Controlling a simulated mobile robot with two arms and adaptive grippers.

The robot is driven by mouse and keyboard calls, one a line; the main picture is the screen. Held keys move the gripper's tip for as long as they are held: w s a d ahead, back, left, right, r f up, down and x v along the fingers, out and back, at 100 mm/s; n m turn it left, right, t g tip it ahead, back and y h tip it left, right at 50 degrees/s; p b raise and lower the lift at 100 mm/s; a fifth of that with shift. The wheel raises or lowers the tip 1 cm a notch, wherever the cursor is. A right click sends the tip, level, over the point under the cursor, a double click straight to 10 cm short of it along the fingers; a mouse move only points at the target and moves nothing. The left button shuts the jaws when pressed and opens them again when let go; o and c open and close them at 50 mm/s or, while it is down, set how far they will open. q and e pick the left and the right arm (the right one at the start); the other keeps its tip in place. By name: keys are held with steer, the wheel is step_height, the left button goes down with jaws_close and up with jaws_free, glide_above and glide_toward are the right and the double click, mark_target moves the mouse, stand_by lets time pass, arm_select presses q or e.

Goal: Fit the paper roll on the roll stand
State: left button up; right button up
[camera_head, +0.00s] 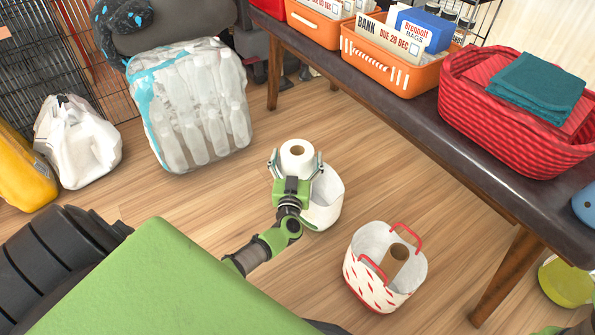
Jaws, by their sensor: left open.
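A white paper roll (297,150) with a brown core hole stands upright near the middle of the view. My left gripper (296,166) comes from below, with one finger on each side of the roll. Its jaws are open around the roll; whether the fingers touch it I cannot tell. I cannot make out a roll stand for certain.
A white basket with red marks and red handles (372,285) holds a brown piece (399,258) with a dark round spot. A dark bench (440,140) bears orange bins (380,73) and a red basket (480,103). Bags (195,105) stand at left. Wood floor (180,205) is clear between.

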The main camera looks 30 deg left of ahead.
arm_select(q)
steer(key=shift+r, duration=0.1)
steer(key=c, duration=1.7)
